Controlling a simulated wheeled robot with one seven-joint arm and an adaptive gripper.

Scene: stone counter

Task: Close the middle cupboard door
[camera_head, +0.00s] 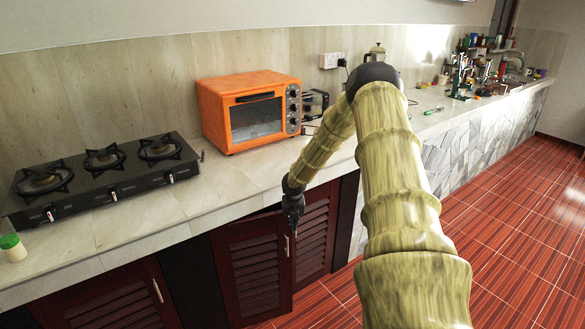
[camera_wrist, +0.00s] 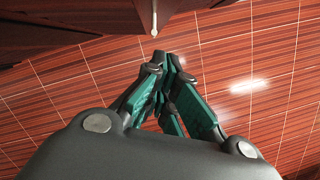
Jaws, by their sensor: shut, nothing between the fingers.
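The middle cupboard door (camera_head: 252,272) is dark red-brown with slats, under the counter in the head view. It looks ajar, its right edge standing out from the cupboard front. Its thin metal handle (camera_head: 287,246) is near that right edge. My gripper (camera_head: 293,222) is at the upper right corner of this door, just above the handle. In the wrist view the fingers (camera_wrist: 168,60) meet at their tips, shut and empty. A handle (camera_wrist: 154,18) shows just beyond the tips, on a dark door edge. Whether the fingers touch the door, I cannot tell.
Another slatted door (camera_head: 316,236) is to the right and a left door (camera_head: 112,302) is at lower left. The stone counter (camera_head: 150,222) overhangs them, bearing a gas stove (camera_head: 105,170) and an orange oven (camera_head: 250,108). The red tiled floor (camera_head: 515,240) is clear at right.

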